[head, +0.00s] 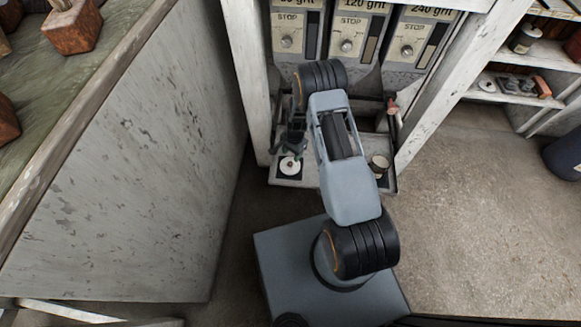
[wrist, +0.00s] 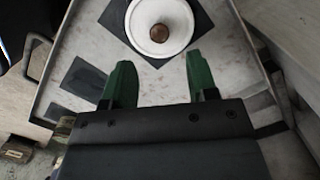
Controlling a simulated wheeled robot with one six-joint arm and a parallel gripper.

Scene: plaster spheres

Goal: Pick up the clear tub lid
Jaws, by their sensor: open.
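A round white lid-like disc with a brown knob (wrist: 159,30) lies on a dark square patch of a pale worn tray in the wrist view. It also shows as a small white disc in the head view (head: 290,167). It looks white, not see-through, and no clear lid can be made out. My gripper (wrist: 159,76) has two green fingers, apart with nothing between them. In the wrist picture the fingertips are just below the disc; the height gap cannot be told. In the head view my gripper (head: 289,148) is small and dark beside the disc.
The pale tray (head: 325,182) sits low between white posts, under panels marked STOP (head: 352,35). A small round cup (head: 379,165) stands at its right. A bench (head: 130,150) walls off the left side. Bare floor (head: 470,220) lies to the right.

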